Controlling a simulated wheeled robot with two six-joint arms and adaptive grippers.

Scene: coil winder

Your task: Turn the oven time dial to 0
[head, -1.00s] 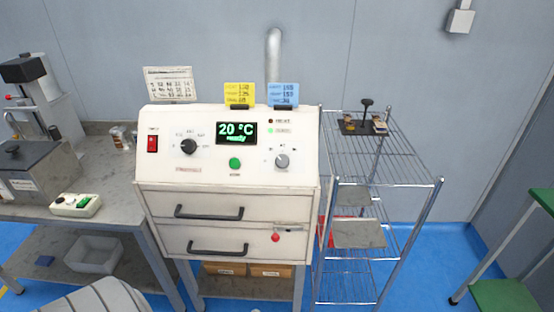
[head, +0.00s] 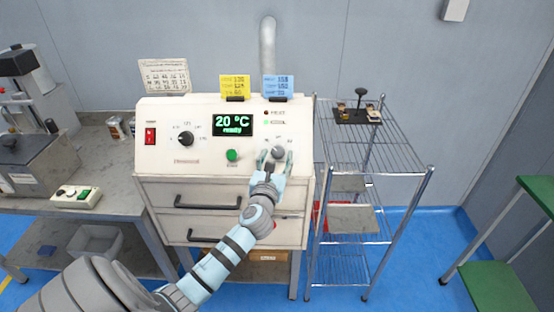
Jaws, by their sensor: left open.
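The white oven (head: 205,108) stands in the middle of the head view, with a sloped control panel. Its grey right-hand dial (head: 278,152), which looks like the time dial, sits at the panel's lower right. My left gripper (head: 275,157) is open, with one finger on each side of this dial. Whether the fingers touch it I cannot tell. The dial's pointer is too small to read, and its lower part is partly hidden by my gripper. A black dial (head: 185,139) is on the panel's left. The display (head: 233,122) reads 20 °C ready. My right gripper is not in view.
A green button (head: 232,155) and a red switch (head: 150,136) are on the panel. Yellow (head: 235,87) and blue (head: 278,87) cards stand on top of the oven. A wire rack (head: 375,157) stands close on the right, and a grey bench (head: 100,195) on the left.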

